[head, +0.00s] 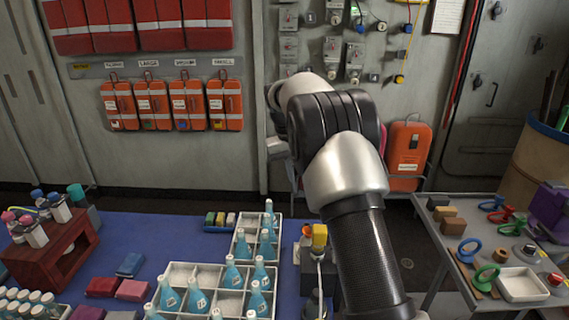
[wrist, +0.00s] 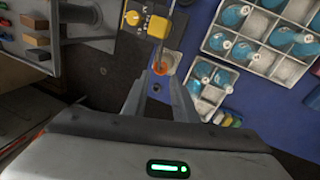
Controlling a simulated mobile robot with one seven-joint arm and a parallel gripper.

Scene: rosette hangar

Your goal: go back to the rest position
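My arm rises from the bottom of the head view and bends away towards the wall. Part of my gripper (head: 276,148) shows left of the wrist, above the far edge of the blue table; the arm hides the rest. In the wrist view my gripper (wrist: 158,88) has its two fingers apart with nothing between them. Below them are the table and the floor beside it.
A blue table (head: 155,235) holds white divided trays (head: 205,270) with several blue bottles, and a dark red rack (head: 50,250). A yellow-topped device (head: 319,237) stands near my arm. A grey cart (head: 433,290) with small parts stands right. Orange pouches (head: 189,105) hang on the wall.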

